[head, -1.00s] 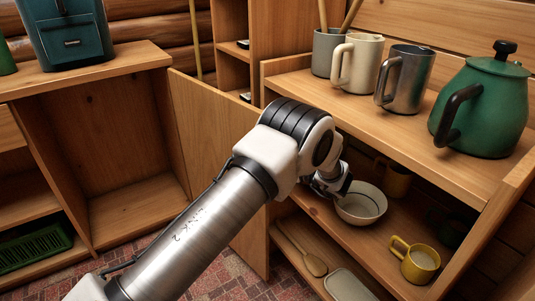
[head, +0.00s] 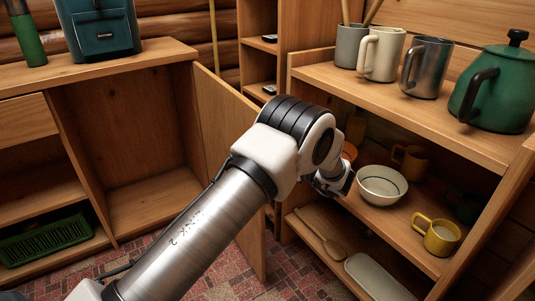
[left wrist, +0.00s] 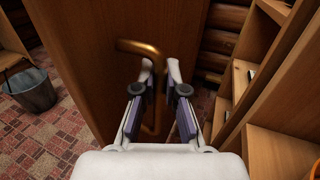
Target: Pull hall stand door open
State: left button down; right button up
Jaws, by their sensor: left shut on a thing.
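The hall stand door (head: 222,135) is a plain wooden panel standing open at the right side of an empty wooden compartment (head: 130,140). In the left wrist view the door (left wrist: 95,60) fills the middle left and carries a bent brass handle (left wrist: 143,48). My left gripper (left wrist: 161,85) is shut on this handle, whose upright part runs between the two fingers. In the head view my left arm crosses in front of the door, and my left gripper (head: 340,185) is partly hidden behind its wrist; the handle is hidden there. My right gripper is not in view.
An open shelf unit (head: 420,120) stands close on the right, with mugs and a green teapot (head: 495,90) on top. A white bowl (head: 382,185) and yellow mug (head: 436,235) sit below, the bowl appearing beside my gripper. A bucket (left wrist: 30,90) stands on the floor.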

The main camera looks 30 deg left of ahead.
pick_arm(q)
jog(key=c, duration=1.2)
grip_release()
jog(key=shift+d, duration=0.1)
jog(key=d, duration=1.2)
jog(key=shift+s, duration=0.15)
